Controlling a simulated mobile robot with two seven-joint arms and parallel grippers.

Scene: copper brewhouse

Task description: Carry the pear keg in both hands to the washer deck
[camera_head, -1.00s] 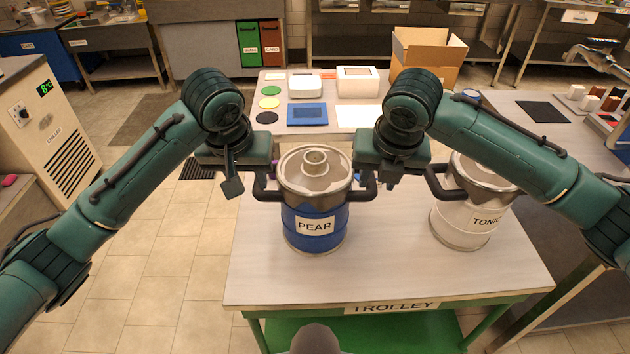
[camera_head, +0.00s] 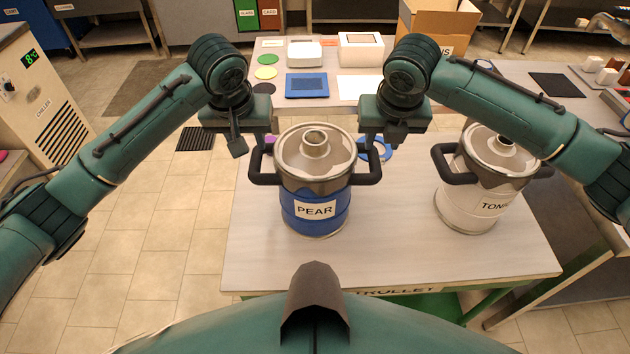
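The pear keg (camera_head: 316,223), a blue drum with a grey lid and a black handle on each side, stands upright on the trolley top (camera_head: 270,260). My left gripper (camera_head: 252,145) is just above the keg's left handle (camera_head: 262,178), its fingers apart. My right gripper (camera_head: 378,143) is just above the right handle (camera_head: 368,178), its fingers also apart. Neither looks closed on a handle, though the fingertips partly overlap the handles. I cannot make out the washer deck by any label.
A white tonic keg (camera_head: 464,213) stands on the trolley to the right, under my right forearm. Behind are a table with coloured discs, a blue mat (camera_head: 306,85), white boxes and an open carton (camera_head: 437,25). A chiller (camera_head: 38,95) stands left.

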